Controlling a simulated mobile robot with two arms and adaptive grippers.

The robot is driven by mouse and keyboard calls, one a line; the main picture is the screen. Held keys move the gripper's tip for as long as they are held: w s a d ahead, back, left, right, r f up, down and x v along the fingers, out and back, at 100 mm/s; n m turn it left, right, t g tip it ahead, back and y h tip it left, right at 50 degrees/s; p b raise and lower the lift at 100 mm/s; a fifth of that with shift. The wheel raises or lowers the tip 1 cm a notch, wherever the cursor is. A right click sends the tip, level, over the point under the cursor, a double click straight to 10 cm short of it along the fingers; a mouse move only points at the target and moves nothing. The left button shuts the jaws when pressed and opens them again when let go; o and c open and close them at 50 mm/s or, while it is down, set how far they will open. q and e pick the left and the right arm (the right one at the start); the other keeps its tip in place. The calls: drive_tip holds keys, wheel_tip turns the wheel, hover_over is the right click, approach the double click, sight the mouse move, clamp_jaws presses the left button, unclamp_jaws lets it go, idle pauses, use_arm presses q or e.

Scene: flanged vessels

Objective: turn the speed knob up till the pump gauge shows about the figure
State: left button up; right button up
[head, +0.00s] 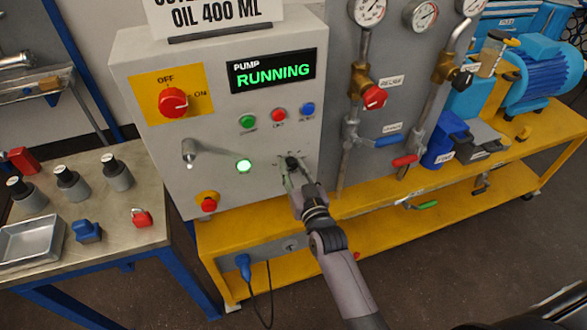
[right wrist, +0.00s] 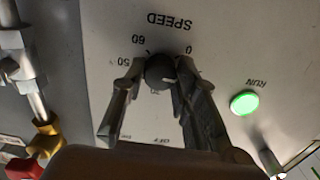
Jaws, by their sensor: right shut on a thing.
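The dark round speed knob (head: 291,162) is on the lower right of the grey control panel (head: 225,135). My right gripper (head: 293,168) is shut on it. In the right wrist view, the knob (right wrist: 158,73) sits between the two fingers, under an upside-down SPEED label with the marks 0, 50 and 60 near it. A pale pointer line shows on its right side in that view. Three round gauges (head: 367,9) (head: 422,14) (head: 472,4) are at the top right, partly cut off; their figures are too small to read. My left gripper is out of view.
The display (head: 273,71) reads PUMP RUNNING, and the green RUN lamp (head: 243,166) is lit. A red OFF/ON switch (head: 173,102), coloured buttons and a red stop button (head: 207,202) are on the panel. Valves and pipes stand to the right. A side table (head: 115,226) is at left.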

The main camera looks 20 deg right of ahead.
clamp_jaws()
drive_tip(key=shift+m, duration=0.6)
drive_tip(key=o, duration=0.8)
unclamp_jaws()
drive_tip(key=shift+s, duration=0.15)
drive_tip(key=s, duration=1.1)
drive_tip(key=shift+s+d, duration=0.2)
drive_tip(key=shift+s, duration=0.2)
drive_tip(key=shift+f, duration=0.1)
